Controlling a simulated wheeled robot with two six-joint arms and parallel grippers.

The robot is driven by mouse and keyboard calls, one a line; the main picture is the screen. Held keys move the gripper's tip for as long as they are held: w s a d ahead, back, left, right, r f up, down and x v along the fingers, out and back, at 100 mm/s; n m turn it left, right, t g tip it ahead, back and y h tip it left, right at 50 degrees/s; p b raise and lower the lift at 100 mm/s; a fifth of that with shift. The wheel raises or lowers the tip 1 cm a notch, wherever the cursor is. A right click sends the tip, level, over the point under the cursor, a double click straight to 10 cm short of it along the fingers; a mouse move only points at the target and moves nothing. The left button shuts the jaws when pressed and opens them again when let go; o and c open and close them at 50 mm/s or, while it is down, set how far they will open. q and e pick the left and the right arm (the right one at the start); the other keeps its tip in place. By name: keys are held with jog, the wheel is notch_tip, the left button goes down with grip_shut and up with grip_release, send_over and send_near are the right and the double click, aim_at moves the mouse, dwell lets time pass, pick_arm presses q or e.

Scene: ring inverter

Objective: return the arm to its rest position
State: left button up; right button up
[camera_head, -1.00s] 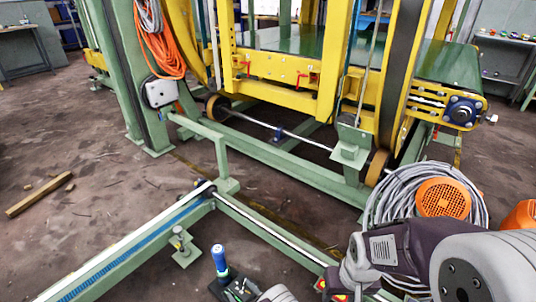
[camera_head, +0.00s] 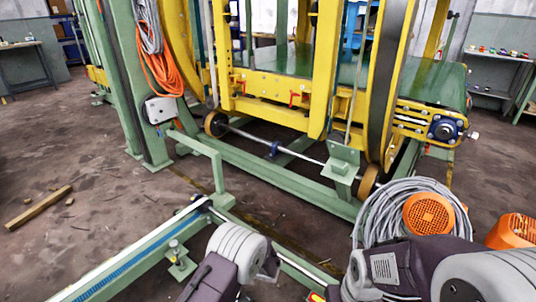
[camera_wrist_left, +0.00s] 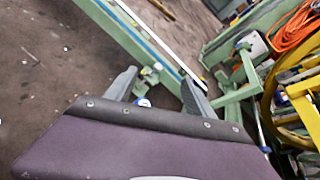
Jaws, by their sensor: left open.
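My left gripper (camera_wrist_left: 158,90) is open in the left wrist view, its two grey fingers apart. In the head view, my left arm's grey and purple links rise from the bottom middle, in front of the green floor frame. My right arm's purple and grey links fill the lower right corner; its gripper does not show.
A green floor rail (camera_head: 130,262) runs along the lower left. The yellow and green machine (camera_head: 290,95) fills the back. A grey cable coil (camera_head: 378,215) and orange motors (camera_head: 428,214) stand at the right. A wooden bar (camera_head: 38,207) lies on open floor at the left.

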pick_arm(q)
jog(key=s+a+r+n+g+h+p, duration=0.1)
jog(key=s+a+r+n+g+h, duration=0.15)
jog(key=s+a+r+n, duration=0.35)
jog(key=s+a+r+n+g+h+p, duration=0.25)
jog(key=s+r+n+g, duration=0.2)
jog(key=s+r, duration=0.35)
jog(key=s+d+f+n+h, duration=0.2)
jog(key=s+d+n+h, duration=0.55)
jog(key=s+d, duration=0.3)
notch_tip(320, 180, up, 38)
jog(key=w+t+p, duration=0.1)
jog(key=p, duration=3.6)
jog(key=shift+w+a+n+y+p, duration=0.15)
jog(key=shift+a+n+y+p, duration=0.15)
jog(key=shift+n+y+p, duration=0.1)
jog(key=shift+r, duration=0.1)
